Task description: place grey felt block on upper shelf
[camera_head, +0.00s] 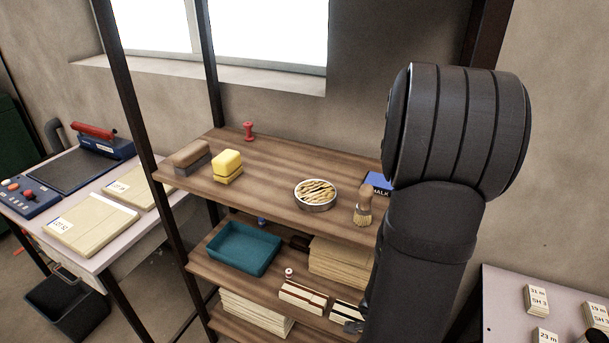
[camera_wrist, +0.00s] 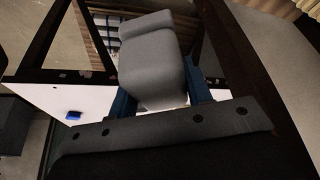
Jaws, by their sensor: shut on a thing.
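The grey felt block (camera_wrist: 155,62) fills the upper middle of the wrist view. My gripper (camera_wrist: 160,95) is shut on it, with a blue finger on either side. In the head view my arm covers the right part of the rack, and the block cannot be made out there. The upper shelf (camera_head: 260,168) is a brown wooden board in dark uprights; its right end is hidden behind my arm.
On the upper shelf stand a wood-and-grey block (camera_head: 188,157), a yellow block (camera_head: 227,166), a red pin (camera_head: 248,131), a round tin (camera_head: 315,195), a brush (camera_head: 364,207) and a blue chalk box (camera_head: 378,183). Bare board shows between them. A teal tray (camera_head: 236,247) is below.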

